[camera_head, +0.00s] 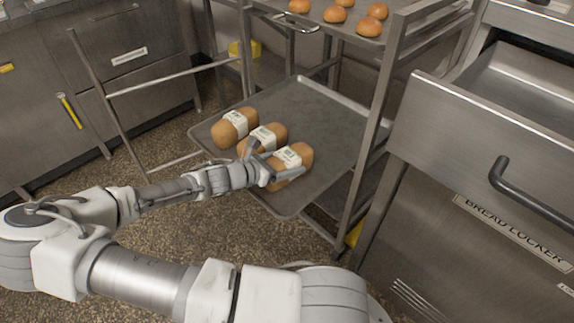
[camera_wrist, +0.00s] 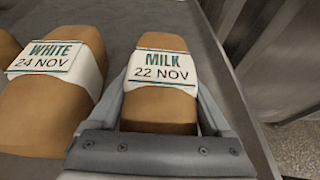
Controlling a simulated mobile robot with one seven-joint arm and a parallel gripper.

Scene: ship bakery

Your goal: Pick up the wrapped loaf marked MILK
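The wrapped loaf marked MILK (camera_head: 299,155) is brown with a white paper band. It lies on the dark tray, at the right end of a row of loaves. In the wrist view the MILK loaf (camera_wrist: 160,57) is centred, and its band reads "MILK 22 NOV". My gripper (camera_head: 274,163) is at this loaf. In the wrist view my gripper (camera_wrist: 161,80) has one finger along each side of it, apart by about the loaf's width. Firm contact is not visible. The palm hides the loaf's near end.
The WHITE loaf (camera_wrist: 60,75), dated 24 NOV, lies close on the left. A third banded loaf (camera_head: 234,127) lies farther left. The tray (camera_head: 318,115) rests on a metal rack (camera_head: 378,125) holding buns (camera_head: 335,13) above. An open drawer (camera_head: 490,125) stands at right.

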